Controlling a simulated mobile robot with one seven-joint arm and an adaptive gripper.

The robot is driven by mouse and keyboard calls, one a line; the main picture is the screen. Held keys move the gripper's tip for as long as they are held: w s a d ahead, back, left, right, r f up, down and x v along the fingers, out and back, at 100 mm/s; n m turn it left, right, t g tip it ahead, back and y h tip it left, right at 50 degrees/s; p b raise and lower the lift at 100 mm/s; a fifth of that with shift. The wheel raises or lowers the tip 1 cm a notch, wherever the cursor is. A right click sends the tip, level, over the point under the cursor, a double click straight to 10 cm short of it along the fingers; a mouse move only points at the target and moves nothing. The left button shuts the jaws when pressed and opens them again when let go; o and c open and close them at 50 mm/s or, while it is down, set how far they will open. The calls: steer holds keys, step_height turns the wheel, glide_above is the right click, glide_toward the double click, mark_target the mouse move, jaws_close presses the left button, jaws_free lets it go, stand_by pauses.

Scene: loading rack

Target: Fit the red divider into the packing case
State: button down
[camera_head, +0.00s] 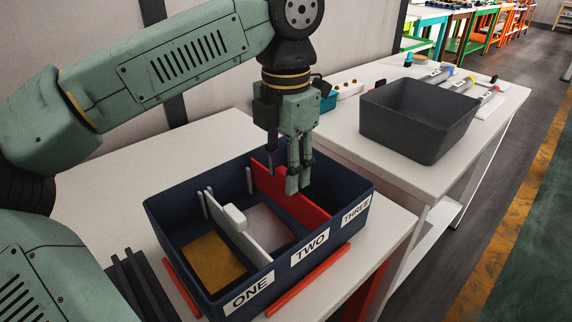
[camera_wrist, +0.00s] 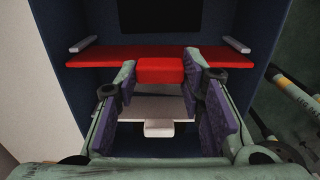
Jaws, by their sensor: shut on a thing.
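The packing case (camera_head: 214,295) is a dark blue open box labelled ONE, TWO and THREE. The red divider (camera_head: 268,184) stands upright across it, between the TWO and THREE sections. My gripper (camera_head: 298,184) points down over the case, shut on the divider's top tab. In the wrist view, the fingertips (camera_wrist: 160,69) flank the red tab, and the red divider (camera_wrist: 98,57) spans nearly wall to wall, next to pale ribs (camera_wrist: 236,44) on both walls. Its lower edge is hidden, so I cannot tell how deep it sits.
A white divider (camera_head: 228,228) with a tab stands between ONE and TWO. A yellow panel (camera_head: 212,262) lies in ONE and a pale one in TWO. Red strips (camera_head: 312,280) edge the case on the table. A grey bin (camera_head: 418,122) stands on the bench at right.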

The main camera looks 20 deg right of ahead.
steer(key=c, duration=1)
jaws_free()
step_height(320, 180, up, 8)
steer(key=shift+f, duration=0.25)
